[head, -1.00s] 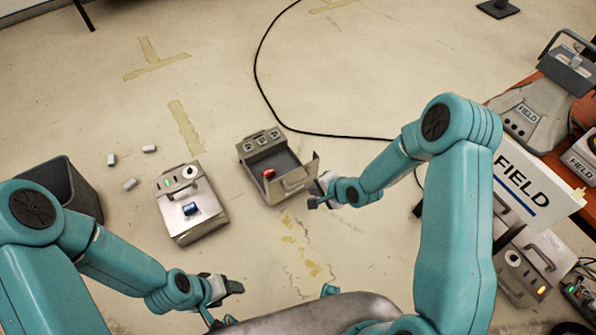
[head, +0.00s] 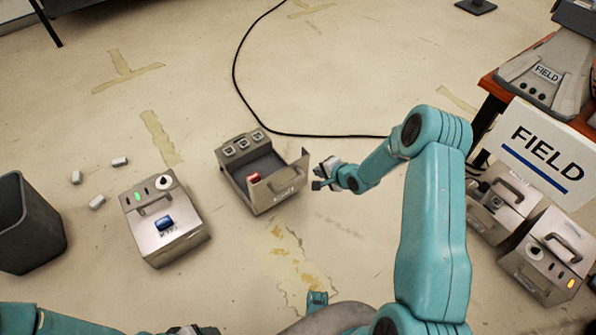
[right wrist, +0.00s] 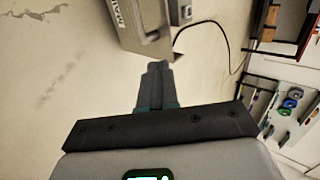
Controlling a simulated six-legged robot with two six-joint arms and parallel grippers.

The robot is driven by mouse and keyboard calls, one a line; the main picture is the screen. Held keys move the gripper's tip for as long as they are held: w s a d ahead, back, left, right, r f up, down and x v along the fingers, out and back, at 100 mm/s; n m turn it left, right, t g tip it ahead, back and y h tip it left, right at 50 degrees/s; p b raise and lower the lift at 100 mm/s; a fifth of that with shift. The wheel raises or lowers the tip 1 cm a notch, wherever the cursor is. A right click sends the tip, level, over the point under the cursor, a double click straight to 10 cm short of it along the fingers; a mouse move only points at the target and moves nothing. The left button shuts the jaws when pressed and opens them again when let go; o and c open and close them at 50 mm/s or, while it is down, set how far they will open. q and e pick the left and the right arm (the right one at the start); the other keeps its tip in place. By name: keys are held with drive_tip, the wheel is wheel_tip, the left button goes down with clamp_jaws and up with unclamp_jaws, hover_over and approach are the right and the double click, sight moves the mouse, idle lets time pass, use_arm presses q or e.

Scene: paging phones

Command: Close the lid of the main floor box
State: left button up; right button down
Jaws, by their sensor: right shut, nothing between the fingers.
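The main floor box (head: 237,172) is a grey metal case standing open on the floor, with a red object (head: 253,178) inside and sockets along its far edge. Its lid (head: 283,186), a panel with a handle, stands raised on the near right side. In the right wrist view the case, with partly visible "MAIN" lettering, shows at the top (right wrist: 136,22). My right gripper (head: 318,180) is shut and empty, just right of the lid with a small gap; its fingertips (right wrist: 157,67) point toward the case. My left gripper (head: 195,330) is cut off at the bottom edge.
A FIELD sign (head: 545,155) and more boxes (head: 545,258) stand at right. A black cable (head: 235,80) crosses the floor behind.

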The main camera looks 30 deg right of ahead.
drive_tip(key=d+f, duration=0.1)
drive_tip(key=f, duration=0.1)
drive_tip(key=b, duration=0.6)
approach(297, 163)
drive_tip(key=x, duration=0.5)
drive_tip(key=shift+s+d+f, duration=0.1)
drive_tip(key=shift+s+f, duration=0.05)
drive_tip(key=shift+f, duration=0.45)
drive_tip(key=shift+w+r, duration=0.1)
drive_tip(key=shift+w, duration=0.4)
use_arm(q)
wheel_tip(297, 163, down, 7)
drive_tip(key=w+a, duration=0.1)
drive_tip(key=shift+r, duration=0.2)
drive_tip(key=shift+w+d, duration=0.15)
use_arm(e)
drive_tip(key=shift+w+r, duration=0.1)
drive_tip(key=shift+w, duration=0.05)
